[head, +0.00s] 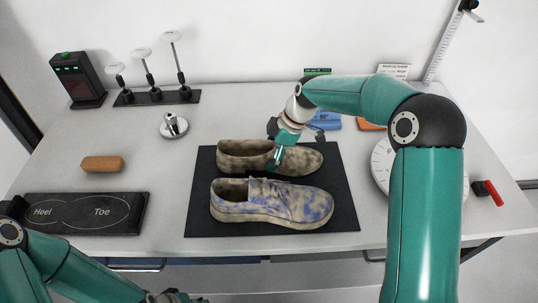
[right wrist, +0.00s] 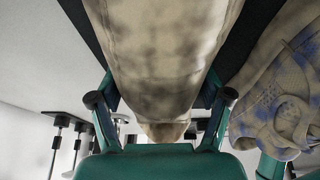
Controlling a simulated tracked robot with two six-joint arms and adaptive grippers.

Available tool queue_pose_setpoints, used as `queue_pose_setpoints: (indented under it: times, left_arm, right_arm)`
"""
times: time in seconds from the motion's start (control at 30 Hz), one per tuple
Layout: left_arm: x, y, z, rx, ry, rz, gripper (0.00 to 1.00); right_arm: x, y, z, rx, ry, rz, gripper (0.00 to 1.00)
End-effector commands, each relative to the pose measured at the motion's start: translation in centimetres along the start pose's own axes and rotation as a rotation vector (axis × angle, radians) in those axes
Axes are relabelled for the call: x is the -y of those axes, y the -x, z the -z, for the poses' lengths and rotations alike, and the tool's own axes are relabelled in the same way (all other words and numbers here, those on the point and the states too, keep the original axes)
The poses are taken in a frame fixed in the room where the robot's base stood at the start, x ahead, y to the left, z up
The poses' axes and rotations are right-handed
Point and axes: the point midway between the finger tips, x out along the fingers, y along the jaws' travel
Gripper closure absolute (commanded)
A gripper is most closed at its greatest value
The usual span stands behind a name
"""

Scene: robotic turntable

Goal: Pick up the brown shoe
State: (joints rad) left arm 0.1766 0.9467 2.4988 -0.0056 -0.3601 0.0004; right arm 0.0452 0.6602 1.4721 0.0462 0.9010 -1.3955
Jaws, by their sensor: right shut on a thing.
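The brown shoe (head: 302,160), tan with dark mottling, is at the back of the black mat (head: 342,215). My right gripper (head: 276,160) comes down on its middle from behind and is shut on it. In the right wrist view the brown shoe (right wrist: 160,60) fills the gap between the two fingers of my right gripper (right wrist: 162,98). I cannot tell whether the shoe is resting on the mat or slightly raised. A second shoe (head: 270,204), tan with blue patches, lies in front on the mat. Only a bit of my left gripper (head: 172,297) shows at the bottom edge, too little to judge.
A black heel-and-toe board (head: 85,214) and a brown brush-like block (head: 103,164) are at the left. A rack of round-topped stands (head: 155,97) is at the back left. A white round dial (head: 383,165) sits right of the mat, partly behind my right arm.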

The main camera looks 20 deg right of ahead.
Motion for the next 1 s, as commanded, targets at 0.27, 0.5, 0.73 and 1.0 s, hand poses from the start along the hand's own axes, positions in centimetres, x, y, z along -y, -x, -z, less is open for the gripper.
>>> queue_pose_setpoints:
  times: [0.27,0.5,0.73,1.0]
  left_arm:
    - [0.1,-0.4,0.0,0.000,0.000,0.000,0.60]
    - [0.3,-0.9,0.0,0.000,0.000,0.000,0.60]
    - [0.3,-0.9,0.0,0.000,0.000,0.000,0.60]
    - [0.1,-0.3,0.0,0.000,0.000,0.000,0.60]
  right_arm:
    - [0.4,0.7,0.4,0.007,0.005,0.016,0.75]
    - [0.1,5.2,2.3,0.003,0.006,0.005,0.75]
    - [0.0,11.4,5.0,0.001,0.006,0.004,0.75]
    - [0.0,16.5,7.1,0.002,0.004,0.007,0.75]
